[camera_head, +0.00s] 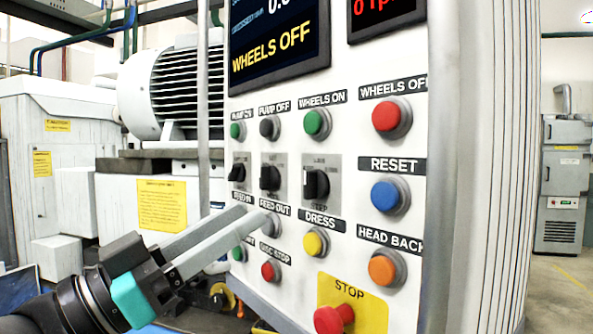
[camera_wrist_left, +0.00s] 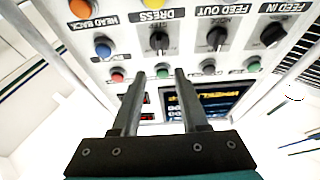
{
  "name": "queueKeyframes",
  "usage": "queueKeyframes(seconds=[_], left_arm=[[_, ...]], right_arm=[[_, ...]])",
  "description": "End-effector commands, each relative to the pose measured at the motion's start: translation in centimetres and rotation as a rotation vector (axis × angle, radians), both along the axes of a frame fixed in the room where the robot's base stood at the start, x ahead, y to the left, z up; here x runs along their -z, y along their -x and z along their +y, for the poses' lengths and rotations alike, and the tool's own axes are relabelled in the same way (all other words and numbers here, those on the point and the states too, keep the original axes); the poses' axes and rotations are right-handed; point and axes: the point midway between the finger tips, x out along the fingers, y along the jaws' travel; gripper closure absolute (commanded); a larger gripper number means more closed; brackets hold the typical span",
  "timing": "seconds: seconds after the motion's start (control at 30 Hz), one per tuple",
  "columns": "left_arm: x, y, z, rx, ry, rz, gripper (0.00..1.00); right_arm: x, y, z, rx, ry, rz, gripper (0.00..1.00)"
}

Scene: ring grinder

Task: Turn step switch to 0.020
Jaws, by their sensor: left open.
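The step switch is a black rotary knob (camera_head: 316,184) on a grey plate on the white control panel, with "STEP" printed below it. Its grip bar looks roughly upright. In the wrist view, which is upside down, the knob (camera_wrist_left: 160,42) shows beyond my fingertips, roughly in line with the gap between them. My left gripper (camera_head: 252,214) is open and empty, its fingers pointing at the panel. In the head view its tips are left of and below the knob, over the feed button row. In the wrist view the gripper (camera_wrist_left: 160,74) is clear of the knob. My right gripper is out of view.
Two more rotary knobs (camera_head: 269,178) (camera_head: 237,175) sit left of the step switch. The yellow dress button (camera_head: 315,242), blue reset button (camera_head: 390,196) and red stop button (camera_head: 333,319) are close by. A screen (camera_head: 278,45) above reads "WHEELS OFF".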

Motion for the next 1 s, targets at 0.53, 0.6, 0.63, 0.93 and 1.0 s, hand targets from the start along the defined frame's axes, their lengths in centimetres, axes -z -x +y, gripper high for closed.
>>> queueKeyframes(seconds=[0.53, 0.6, 0.63, 0.93, 1.0], left_arm=[[-3.4, -4.8, -5.9, 0.001, 0.003, -0.001, 0.56], [-3.6, -5.2, -6.4, -0.001, 0.003, -0.001, 0.56], [-3.7, -5.4, -6.6, 0.0, 0.003, -0.001, 0.56], [-3.8, -5.9, -7.2, -0.002, 0.0, 0.0, 0.56], [-3.8, -5.9, -7.2, -0.002, 0.0, 0.0, 0.56]], right_arm=[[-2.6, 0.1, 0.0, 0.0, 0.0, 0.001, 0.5], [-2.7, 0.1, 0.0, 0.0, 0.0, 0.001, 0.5], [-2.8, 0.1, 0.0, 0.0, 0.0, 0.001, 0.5], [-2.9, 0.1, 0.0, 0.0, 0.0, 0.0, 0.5], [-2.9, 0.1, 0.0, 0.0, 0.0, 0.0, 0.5]])
